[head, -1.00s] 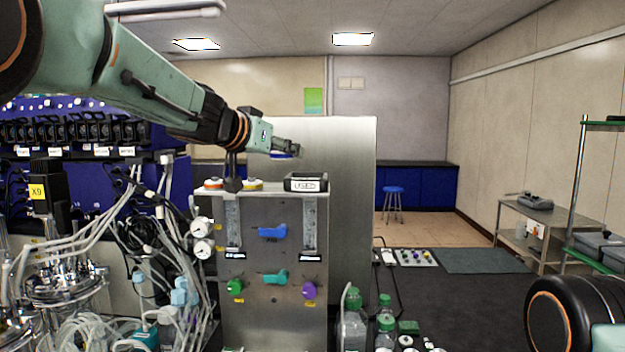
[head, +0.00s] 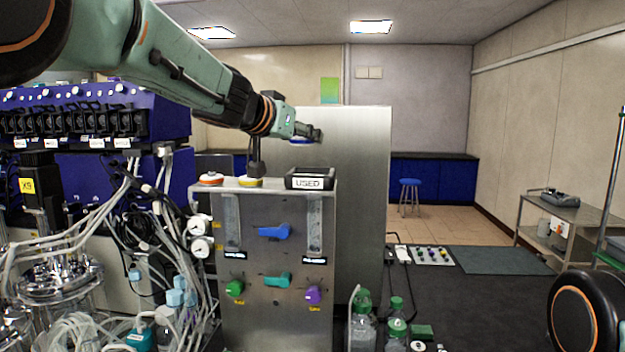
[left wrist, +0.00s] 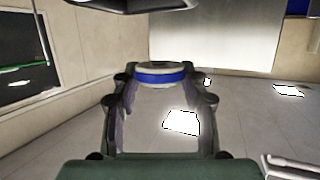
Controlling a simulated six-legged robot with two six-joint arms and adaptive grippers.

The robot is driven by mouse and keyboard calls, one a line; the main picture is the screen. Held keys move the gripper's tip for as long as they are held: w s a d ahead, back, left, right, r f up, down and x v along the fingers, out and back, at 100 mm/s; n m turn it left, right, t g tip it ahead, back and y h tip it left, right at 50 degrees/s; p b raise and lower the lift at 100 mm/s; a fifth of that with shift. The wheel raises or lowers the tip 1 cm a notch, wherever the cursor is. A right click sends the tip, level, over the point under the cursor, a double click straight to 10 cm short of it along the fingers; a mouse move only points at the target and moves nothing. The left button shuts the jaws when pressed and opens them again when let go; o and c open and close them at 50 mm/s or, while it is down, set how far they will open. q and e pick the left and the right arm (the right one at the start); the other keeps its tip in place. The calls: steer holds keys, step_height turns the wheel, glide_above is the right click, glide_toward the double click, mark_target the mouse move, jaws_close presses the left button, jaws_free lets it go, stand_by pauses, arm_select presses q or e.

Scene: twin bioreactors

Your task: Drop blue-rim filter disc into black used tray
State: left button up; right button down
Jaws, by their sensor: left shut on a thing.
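My left gripper (head: 308,133) is shut on the blue-rim filter disc (head: 301,141). The disc also shows between the fingertips in the left wrist view (left wrist: 163,75), with a pale face and a blue band. In the head view the disc hangs above the black used tray (head: 310,179), with a clear gap between them. The tray is labelled USED and sits on top of the steel panel box at its right end. The inside of the tray is mostly hidden from this angle. My right gripper does not show.
A yellow-rim disc (head: 249,182) and an orange-rim disc (head: 211,179) sit on the box top left of the tray. A dark post (head: 255,160) rises behind the yellow one. A tall steel panel (head: 360,190) stands behind. Tubes and vessels crowd the left.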

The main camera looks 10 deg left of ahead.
mark_target(311, 178)
arm_select(q)
steer(key=f, duration=0.3)
steer(key=shift+s+d, duration=0.2)
steer(key=shift+w+a+f, duration=0.1)
steer(key=shift+a+f, duration=0.05)
steer(key=shift+f, duration=0.4)
steer(key=shift+w+a+f, duration=0.1)
steer(key=shift+a+f, duration=0.05)
steer(key=shift+f, duration=0.35)
steer(key=shift+s+d, duration=0.1)
steer(key=shift+d, duration=0.05)
steer(key=shift+d, duration=0.1)
steer(key=o, duration=0.6)
steer(key=shift+c, duration=0.2)
steer(key=o, duration=0.4)
steer(key=shift+a, duration=0.2)
steer(key=shift+c, duration=0.2)
steer(key=shift+d, duration=0.15)
